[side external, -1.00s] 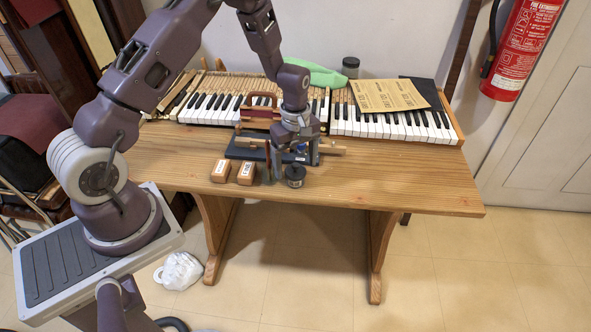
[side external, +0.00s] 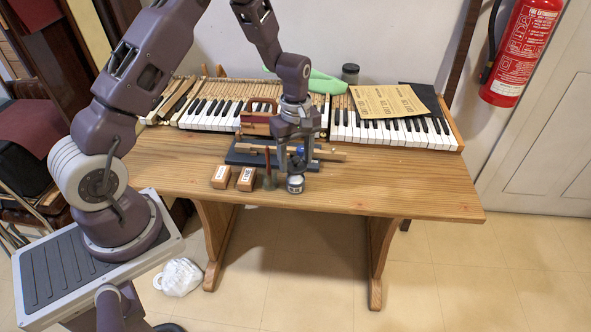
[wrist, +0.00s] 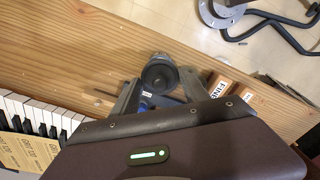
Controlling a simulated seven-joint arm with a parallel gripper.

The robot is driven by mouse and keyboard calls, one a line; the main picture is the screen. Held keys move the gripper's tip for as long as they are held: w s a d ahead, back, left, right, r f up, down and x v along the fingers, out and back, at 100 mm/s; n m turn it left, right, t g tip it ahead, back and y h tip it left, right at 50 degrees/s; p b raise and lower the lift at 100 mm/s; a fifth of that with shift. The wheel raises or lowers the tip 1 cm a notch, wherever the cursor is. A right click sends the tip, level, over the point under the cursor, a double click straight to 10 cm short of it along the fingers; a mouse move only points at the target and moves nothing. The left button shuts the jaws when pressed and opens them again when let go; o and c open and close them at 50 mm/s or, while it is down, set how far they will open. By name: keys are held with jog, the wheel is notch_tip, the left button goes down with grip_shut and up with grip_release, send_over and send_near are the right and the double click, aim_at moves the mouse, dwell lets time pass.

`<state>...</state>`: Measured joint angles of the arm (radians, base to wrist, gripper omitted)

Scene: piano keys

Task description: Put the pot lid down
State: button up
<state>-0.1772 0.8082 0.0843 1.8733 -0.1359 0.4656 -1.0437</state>
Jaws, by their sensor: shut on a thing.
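A small dark round pot (side external: 295,185) stands near the front edge of the wooden table, directly below my gripper (side external: 295,164). My gripper points down, with its fingers close around a dark round piece, which I take to be the pot lid (wrist: 159,72). In the wrist view the lid sits between the fingertips, its round face with a grey middle towards the camera. My gripper is shut on it. The gap between lid and pot is too small to make out in the side view.
Two orange-brown blocks (side external: 221,175) (side external: 246,179) lie left of the pot, with small upright tools beside it. A dark stand with a wooden bar (side external: 328,154) is behind. Piano keys (side external: 390,130) line the back. The table's right side (side external: 420,185) is clear.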

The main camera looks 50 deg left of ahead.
aim_at(319, 190)
jog(key=r, duration=0.5)
jog(key=shift+w+d, duration=0.25)
jog(key=w+d+f+n, duration=0.1)
jog(key=f, duration=0.3)
jog(key=w+d+f+n, duration=0.1)
jog(key=f, duration=0.3)
jog(key=w+d+f+n, duration=0.2)
jog(key=f, duration=0.2)
jog(key=shift+f, duration=0.25)
jog(key=shift+f, duration=0.1)
jog(key=o, duration=1.3)
